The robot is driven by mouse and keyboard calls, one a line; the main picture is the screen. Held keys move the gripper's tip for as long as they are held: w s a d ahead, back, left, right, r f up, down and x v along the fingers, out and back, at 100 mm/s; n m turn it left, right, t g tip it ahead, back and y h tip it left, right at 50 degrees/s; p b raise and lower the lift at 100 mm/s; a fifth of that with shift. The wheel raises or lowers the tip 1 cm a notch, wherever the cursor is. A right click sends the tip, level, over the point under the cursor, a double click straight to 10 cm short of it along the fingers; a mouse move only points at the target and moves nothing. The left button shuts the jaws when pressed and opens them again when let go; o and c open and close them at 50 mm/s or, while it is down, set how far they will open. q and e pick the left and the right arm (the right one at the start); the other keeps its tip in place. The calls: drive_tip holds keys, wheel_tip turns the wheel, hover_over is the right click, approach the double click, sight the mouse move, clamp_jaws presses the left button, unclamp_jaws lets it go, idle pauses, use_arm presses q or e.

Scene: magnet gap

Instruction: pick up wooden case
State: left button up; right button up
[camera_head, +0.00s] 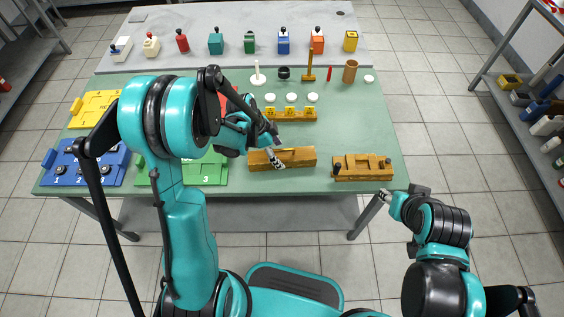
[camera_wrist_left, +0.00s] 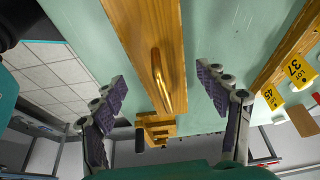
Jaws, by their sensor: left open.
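The wooden case (camera_head: 300,157) is a long light-brown box near the front edge of the green table. In the left wrist view the wooden case (camera_wrist_left: 140,25) has a curved brass-coloured handle (camera_wrist_left: 157,80) on its face. My left gripper (camera_head: 274,155) is at the case in the head view, hiding part of it. In the left wrist view my left gripper (camera_wrist_left: 165,88) is open, with one purple-padded finger on each side of the handle and nothing gripped. My right gripper (camera_head: 386,196) is off the table's front right corner, its fingers too small to read.
A wooden block with dark pegs (camera_head: 362,168) stands to the right of the case. A wooden rail with yellow tags (camera_head: 290,115) lies behind it. Green (camera_head: 205,172), blue (camera_head: 90,165) and yellow (camera_head: 95,108) panels are at left. Several coloured containers line the grey back strip (camera_head: 160,60).

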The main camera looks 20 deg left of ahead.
sight(281, 155)
use_arm(q)
drive_tip(key=b+x, duration=0.1)
drive_tip(key=x, duration=0.2)
drive_tip(key=shift+w+d+f, duration=0.1)
drive_tip(key=shift+w+f, duration=0.05)
drive_tip(key=shift+f, duration=0.2)
drive_tip(key=shift+r, duration=0.1)
drive_tip(key=c, duration=1.5)
drive_tip(key=shift+c, duration=0.2)
